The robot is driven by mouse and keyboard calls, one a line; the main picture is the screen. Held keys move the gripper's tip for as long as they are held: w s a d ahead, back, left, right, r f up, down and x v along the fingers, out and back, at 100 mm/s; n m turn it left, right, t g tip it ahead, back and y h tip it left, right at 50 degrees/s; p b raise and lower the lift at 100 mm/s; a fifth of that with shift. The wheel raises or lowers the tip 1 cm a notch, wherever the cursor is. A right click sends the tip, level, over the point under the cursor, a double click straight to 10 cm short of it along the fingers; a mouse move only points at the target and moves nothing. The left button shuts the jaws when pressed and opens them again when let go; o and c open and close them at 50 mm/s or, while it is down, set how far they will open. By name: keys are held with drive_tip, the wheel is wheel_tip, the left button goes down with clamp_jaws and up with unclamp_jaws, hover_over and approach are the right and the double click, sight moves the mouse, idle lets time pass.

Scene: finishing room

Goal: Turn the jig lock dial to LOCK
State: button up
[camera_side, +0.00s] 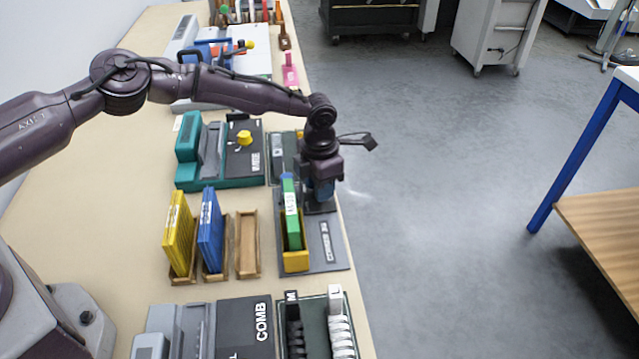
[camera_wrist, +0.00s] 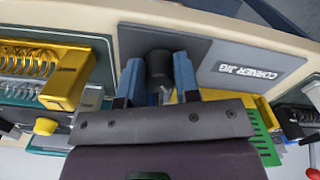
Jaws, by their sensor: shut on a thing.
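The grey corner jig board (camera_side: 325,240), lettered CORNER JIG in the wrist view (camera_wrist: 225,55), lies at the table's right edge. A yellow holder (camera_side: 295,262) on it carries an upright green block (camera_side: 291,215) with a white label. My gripper (camera_side: 322,192) points down at the board's far end, just beyond the green block. In the wrist view my gripper's blue fingers (camera_wrist: 158,82) are shut on a dark round knob (camera_wrist: 159,66), which looks like the jig's dial. The arm hides the knob in the side view. No LOCK mark or pointer is readable.
A teal machine (camera_side: 188,150) with a yellow knob (camera_side: 244,138) stands left of my gripper. Yellow panels (camera_side: 179,235), blue panels (camera_side: 210,230) and an empty wooden rack (camera_side: 247,245) stand left of the jig. A COMB machine (camera_side: 235,325) is nearer.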

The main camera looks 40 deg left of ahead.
idle(0.4)
drive_tip(key=o, duration=0.6)
drive_tip(key=shift+o, duration=0.2)
drive_tip(key=shift+r, duration=0.1)
wheel_tip(320, 180, up, 13)
drive_tip(key=shift+w, duration=0.1)
idle(0.4)
